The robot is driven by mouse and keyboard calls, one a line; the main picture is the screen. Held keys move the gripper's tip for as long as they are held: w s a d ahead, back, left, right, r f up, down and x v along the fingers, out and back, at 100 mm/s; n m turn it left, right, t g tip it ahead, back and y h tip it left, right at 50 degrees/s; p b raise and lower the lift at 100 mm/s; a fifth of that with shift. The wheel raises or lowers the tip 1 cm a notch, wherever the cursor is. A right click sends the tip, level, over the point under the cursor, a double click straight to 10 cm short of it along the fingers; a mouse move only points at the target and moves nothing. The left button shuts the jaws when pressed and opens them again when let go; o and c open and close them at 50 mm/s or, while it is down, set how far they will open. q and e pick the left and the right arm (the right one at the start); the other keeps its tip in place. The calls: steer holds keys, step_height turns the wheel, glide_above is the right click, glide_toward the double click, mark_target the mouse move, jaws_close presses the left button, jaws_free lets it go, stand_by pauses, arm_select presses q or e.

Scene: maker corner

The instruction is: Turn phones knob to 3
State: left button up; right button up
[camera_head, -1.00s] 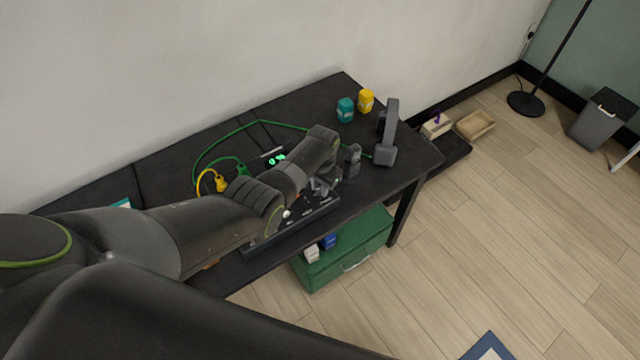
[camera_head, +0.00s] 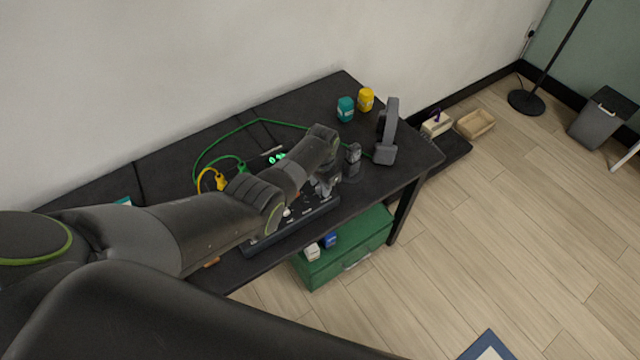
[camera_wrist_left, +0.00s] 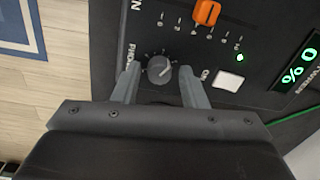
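The phones knob (camera_wrist_left: 160,69) is a round dark grey knob on a black panel (camera_wrist_left: 105,45), with a pale pointer line aimed to the upper right in the left wrist view. Ticks surround it, and the "PHONES" label beside it is partly hidden by a finger. My left gripper (camera_wrist_left: 159,72) is open, one finger on each side of the knob, with a visible gap to both. In the head view the gripper (camera_head: 327,186) is low over the black device (camera_head: 290,228), and my arm hides the knob. My right gripper is not in view.
Near the knob are an orange slider cap (camera_wrist_left: 206,12), a white button (camera_wrist_left: 228,81) and a lit display (camera_wrist_left: 298,65). Green and yellow cables lie behind my arm.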

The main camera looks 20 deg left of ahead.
mark_target(321, 188)
arm_select(q)
steer(key=shift+o, duration=0.4)
steer(key=shift+r+p, duration=0.35)
steer(key=shift+r, duration=0.2)
step_height(321, 188, up, 5)
steer(key=shift+s+d+f+p, duration=0.1)
steer(key=shift+d+f+p, duration=0.05)
steer(key=shift+p, duration=0.55)
step_height(321, 188, up, 12)
steer(key=shift+d+f+b, duration=0.15)
steer(key=shift+f+b, duration=0.05)
steer(key=shift+b, duration=0.15)
steer(key=shift+s, duration=0.1)
